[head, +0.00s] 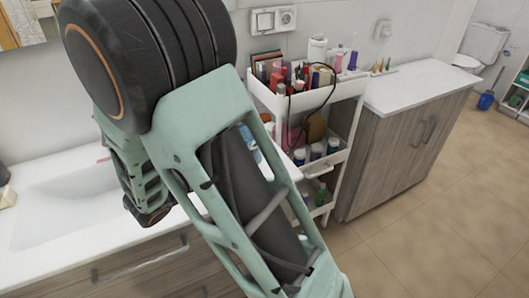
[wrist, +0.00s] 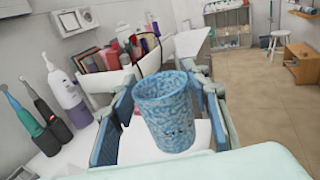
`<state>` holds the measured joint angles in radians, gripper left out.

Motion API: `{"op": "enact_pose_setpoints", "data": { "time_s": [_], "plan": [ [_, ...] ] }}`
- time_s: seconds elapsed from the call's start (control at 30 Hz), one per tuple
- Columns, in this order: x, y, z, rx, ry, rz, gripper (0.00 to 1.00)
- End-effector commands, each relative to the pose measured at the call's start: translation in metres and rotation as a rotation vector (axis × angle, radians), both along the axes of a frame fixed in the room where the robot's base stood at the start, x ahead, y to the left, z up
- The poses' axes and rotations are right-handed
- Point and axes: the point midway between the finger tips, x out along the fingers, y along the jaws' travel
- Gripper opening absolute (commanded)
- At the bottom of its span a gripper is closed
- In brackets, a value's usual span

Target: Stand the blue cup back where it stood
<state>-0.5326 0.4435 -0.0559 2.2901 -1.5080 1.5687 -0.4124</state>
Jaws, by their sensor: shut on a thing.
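The blue cup (wrist: 167,115) has a mottled blue and white surface and shows large in the middle of the wrist view, with its open rim up and slightly tilted in the picture. My gripper (wrist: 163,102) is shut on the cup, one finger on each side of it. The white counter shows behind and below the cup; I cannot tell whether its base touches anything. In the head view my arm covers most of the area around the gripper, and only a small blue patch shows past the arm, which I cannot identify for sure.
Electric toothbrushes (wrist: 38,118) and a white-purple bottle (wrist: 66,98) stand left of the cup. A white cart (head: 345,88) full of cosmetics stands beyond the counter. The washbasin (head: 65,205) is at left. A wooden cabinet (head: 400,150) stands right of the cart, with open floor beyond.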

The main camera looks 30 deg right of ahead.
Motion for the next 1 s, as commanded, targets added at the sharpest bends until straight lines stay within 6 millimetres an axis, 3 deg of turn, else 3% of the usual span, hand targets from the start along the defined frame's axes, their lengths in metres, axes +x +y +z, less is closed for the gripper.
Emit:
{"op": "enact_pose_setpoints", "data": {
  "time_s": [0.13,0.4,0.67,0.8,1.0],
  "plan": [
    [0.023,-0.031,-0.018,-0.002,0.002,-0.005,0.15],
    [0.044,-0.054,-0.06,-0.001,0.002,0.0,0.15],
    [0.053,-0.066,-0.077,-0.001,0.002,0.0,0.15],
    [0.053,-0.064,-0.097,-0.001,0.003,0.003,0.15],
    [0.053,-0.064,-0.105,0.001,-0.002,0.003,0.15]
  ]
}}
